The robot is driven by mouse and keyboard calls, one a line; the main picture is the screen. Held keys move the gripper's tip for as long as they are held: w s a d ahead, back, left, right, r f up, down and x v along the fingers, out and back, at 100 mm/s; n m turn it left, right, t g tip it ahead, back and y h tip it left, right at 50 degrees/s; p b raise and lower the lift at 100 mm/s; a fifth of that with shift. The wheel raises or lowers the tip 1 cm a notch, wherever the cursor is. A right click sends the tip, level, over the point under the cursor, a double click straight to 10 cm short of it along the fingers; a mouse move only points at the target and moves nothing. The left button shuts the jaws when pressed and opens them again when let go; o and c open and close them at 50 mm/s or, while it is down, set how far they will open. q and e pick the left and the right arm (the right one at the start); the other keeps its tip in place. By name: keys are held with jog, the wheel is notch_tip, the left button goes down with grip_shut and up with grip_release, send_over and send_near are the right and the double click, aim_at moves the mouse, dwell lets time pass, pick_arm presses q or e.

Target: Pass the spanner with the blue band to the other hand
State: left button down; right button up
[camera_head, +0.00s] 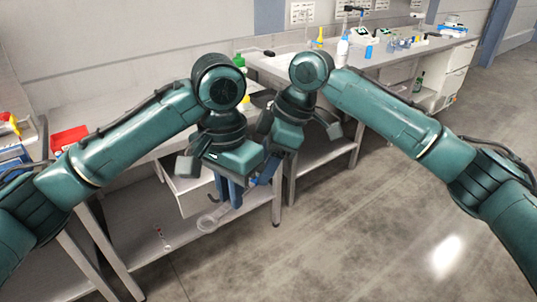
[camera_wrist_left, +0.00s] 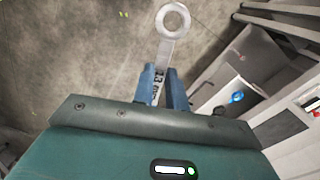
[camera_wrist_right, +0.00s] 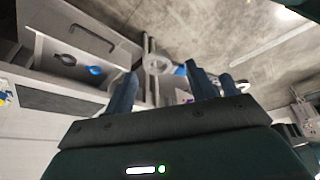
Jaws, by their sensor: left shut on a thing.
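The spanner (camera_wrist_left: 167,47) is grey, with a ring end, and sticks out of my left gripper (camera_wrist_left: 165,88) in the left wrist view. My left gripper, also in the head view (camera_head: 230,192), is shut on its shaft. I cannot make out a blue band; part of the shaft is hidden by the fingers. My right gripper (camera_wrist_right: 160,85) is open and empty.
An open drawer (camera_wrist_right: 75,60) below the bench holds a dark ring-shaped thing (camera_wrist_right: 65,59) and a blue thing (camera_wrist_right: 95,70). A red box (camera_head: 69,139) stands on the bench at left. Bottles and lab items stand on the far bench. The floor at right is clear.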

pick_arm(q)
jog(key=shift+d+r, duration=0.1)
jog(key=shift+r, duration=0.1)
pick_arm(e)
jog(key=shift+f, duration=0.15)
jog(key=c, duration=1)
pick_arm(q)
jog(key=c, duration=1.3)
grip_release()
jog(key=shift+f, duration=0.1)
jog(key=shift+c, duration=0.2)
pick_arm(e)
jog(key=shift+c, duration=0.6)
